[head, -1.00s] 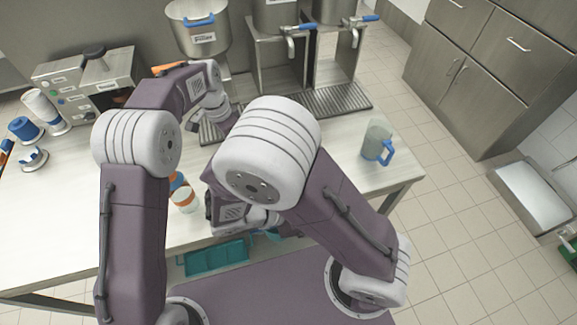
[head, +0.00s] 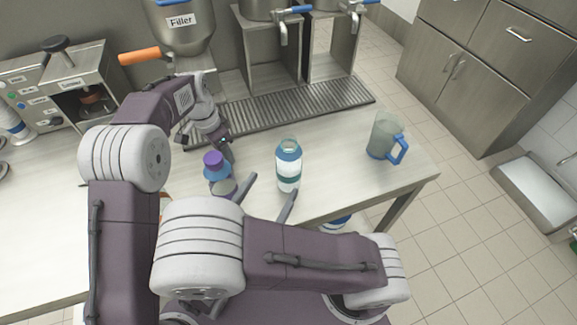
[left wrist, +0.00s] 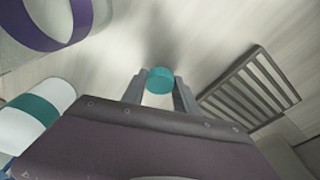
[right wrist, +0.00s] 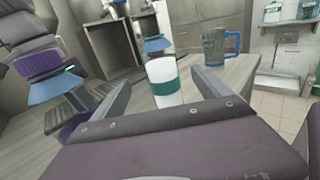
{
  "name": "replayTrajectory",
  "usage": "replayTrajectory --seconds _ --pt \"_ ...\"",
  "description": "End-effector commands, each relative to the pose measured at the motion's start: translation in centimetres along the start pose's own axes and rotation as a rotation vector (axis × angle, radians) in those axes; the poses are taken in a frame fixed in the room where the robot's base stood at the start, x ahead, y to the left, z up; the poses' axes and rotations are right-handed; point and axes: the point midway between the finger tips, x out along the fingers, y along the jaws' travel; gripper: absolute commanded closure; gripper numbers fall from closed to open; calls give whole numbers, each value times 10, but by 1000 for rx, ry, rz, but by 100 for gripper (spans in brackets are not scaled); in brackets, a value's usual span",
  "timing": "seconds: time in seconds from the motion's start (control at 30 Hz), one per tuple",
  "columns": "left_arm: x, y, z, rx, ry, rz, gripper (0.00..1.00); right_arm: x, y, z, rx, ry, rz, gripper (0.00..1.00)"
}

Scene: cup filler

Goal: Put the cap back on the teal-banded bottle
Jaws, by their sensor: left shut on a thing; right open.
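The teal-banded bottle (head: 288,165) stands upright and uncapped on the counter, white with a blue shoulder. In the right wrist view the bottle (right wrist: 163,82) is between the spread fingers of my right gripper (right wrist: 162,95), ahead of them. In the head view my right gripper (head: 270,194) is open, just in front of the bottle and apart from it. My left gripper (left wrist: 158,86) is shut on a teal cap (left wrist: 160,80). In the head view my left gripper (head: 225,145) is left of the bottle; the cap is not clear there.
A purple-capped bottle (head: 215,168) stands close to my left gripper, partly hidden by my right arm. A jug with a blue handle (head: 384,138) is at the right of the counter. A drip grate (head: 300,103) lies behind the bottle. The counter between bottle and jug is clear.

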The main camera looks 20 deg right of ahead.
Motion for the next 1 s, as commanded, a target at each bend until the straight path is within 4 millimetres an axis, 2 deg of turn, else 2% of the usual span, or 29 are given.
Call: replayTrajectory --seconds 0.1,0.2,0.33,0.63,0.9,1.0 --pt "0 0 0 0 0 0 100 25 -1 0 -1 0 -7 14" --pt "0 0 0 0 0 0 100 39 -1 0 -1 1 -5 14" --pt "0 0 0 0 0 0 100 47 -1 0 0 0 -3 14" --pt "0 0 0 0 0 0 100 50 -1 0 0 1 -3 14" --pt "0 0 0 0 0 0 100 91 -2 0 -1 2 -7 14" --pt "0 0 0 0 0 0 100 99 -2 0 -1 2 -4 14"
